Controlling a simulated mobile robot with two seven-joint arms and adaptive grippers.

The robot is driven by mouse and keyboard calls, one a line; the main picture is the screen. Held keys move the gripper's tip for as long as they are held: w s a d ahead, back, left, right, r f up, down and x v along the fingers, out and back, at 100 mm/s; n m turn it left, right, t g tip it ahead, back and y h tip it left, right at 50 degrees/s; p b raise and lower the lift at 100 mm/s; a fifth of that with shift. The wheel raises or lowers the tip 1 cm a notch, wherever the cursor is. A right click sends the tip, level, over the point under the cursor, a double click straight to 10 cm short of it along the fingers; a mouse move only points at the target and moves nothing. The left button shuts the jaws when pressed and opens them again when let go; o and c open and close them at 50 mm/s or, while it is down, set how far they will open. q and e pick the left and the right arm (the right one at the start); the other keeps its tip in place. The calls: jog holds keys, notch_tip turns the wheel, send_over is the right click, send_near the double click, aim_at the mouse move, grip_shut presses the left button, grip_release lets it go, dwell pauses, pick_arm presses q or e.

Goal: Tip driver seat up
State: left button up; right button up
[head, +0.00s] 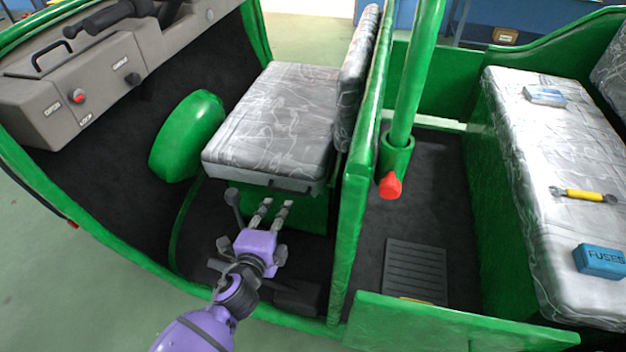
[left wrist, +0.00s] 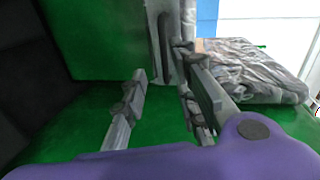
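The driver seat has a grey patterned cushion (head: 270,120) lying flat on a green base, with an upright backrest (head: 357,75) behind it. A dark handle (head: 290,187) runs along the cushion's near side edge. My left gripper (head: 275,205) is just below that edge, its two fingers apart and empty. In the left wrist view the fingers (left wrist: 160,85) are spread, with the green seat base (left wrist: 100,40) before them. The cushion (left wrist: 245,75) and dark handle (left wrist: 164,45) show close to the right finger; I cannot tell whether they touch. My right gripper is out of view.
A green post (head: 409,80) and partition stand right of the seat. A grey dashboard (head: 85,90) and green wheel arch (head: 187,135) are at left.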

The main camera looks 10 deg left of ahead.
pick_arm(q)
jog(key=w+f+m, duration=0.1)
jog(key=w, duration=0.6)
jog(key=shift+w+d+b, duration=0.3)
jog(key=shift+w+b, duration=0.05)
jog(key=shift+b, duration=0.05)
grip_shut()
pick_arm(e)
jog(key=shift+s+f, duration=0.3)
